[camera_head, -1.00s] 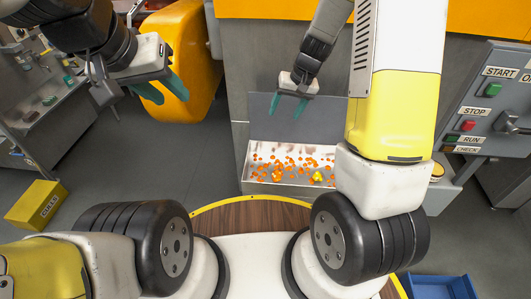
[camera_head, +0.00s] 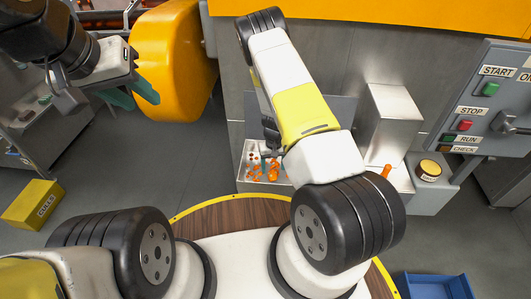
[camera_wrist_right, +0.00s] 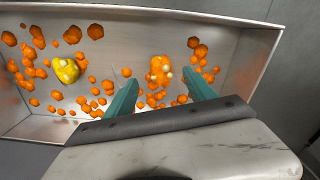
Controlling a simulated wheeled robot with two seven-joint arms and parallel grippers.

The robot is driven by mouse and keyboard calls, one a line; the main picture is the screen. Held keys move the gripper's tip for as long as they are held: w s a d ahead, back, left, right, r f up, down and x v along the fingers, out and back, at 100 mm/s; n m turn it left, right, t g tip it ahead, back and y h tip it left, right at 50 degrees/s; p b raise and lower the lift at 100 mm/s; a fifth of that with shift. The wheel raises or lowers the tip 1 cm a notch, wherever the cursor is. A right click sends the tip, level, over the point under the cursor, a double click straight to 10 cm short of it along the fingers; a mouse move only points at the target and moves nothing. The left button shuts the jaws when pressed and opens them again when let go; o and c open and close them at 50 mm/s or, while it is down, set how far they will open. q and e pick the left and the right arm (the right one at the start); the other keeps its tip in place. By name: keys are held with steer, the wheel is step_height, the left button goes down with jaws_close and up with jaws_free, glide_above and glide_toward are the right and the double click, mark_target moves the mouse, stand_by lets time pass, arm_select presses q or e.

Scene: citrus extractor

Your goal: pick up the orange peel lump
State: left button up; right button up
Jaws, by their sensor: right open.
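In the right wrist view, an orange lump with pale bits (camera_wrist_right: 160,71), which looks like the peel lump, lies in a metal tray (camera_wrist_right: 262,60). My right gripper (camera_wrist_right: 162,80) is open, its teal fingers pointing into the tray with the lump between and just beyond their tips. I cannot tell whether they touch it. My left gripper (camera_head: 141,102) is open and empty at upper left, away from the tray.
A yellow lump (camera_wrist_right: 65,70) and many small orange bits are scattered in the tray. The tray's metal walls surround them. In the head view, a grey metal box (camera_head: 398,118) and a button panel (camera_head: 490,105) stand to the right. A blue bin (camera_head: 436,287) is at lower right.

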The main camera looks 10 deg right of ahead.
mark_target(273, 174)
step_height(273, 174, down, 4)
steer(key=shift+w+f, duration=0.1)
steer(key=shift+f, duration=0.15)
steer(key=shift+c, duration=0.4)
jaws_close()
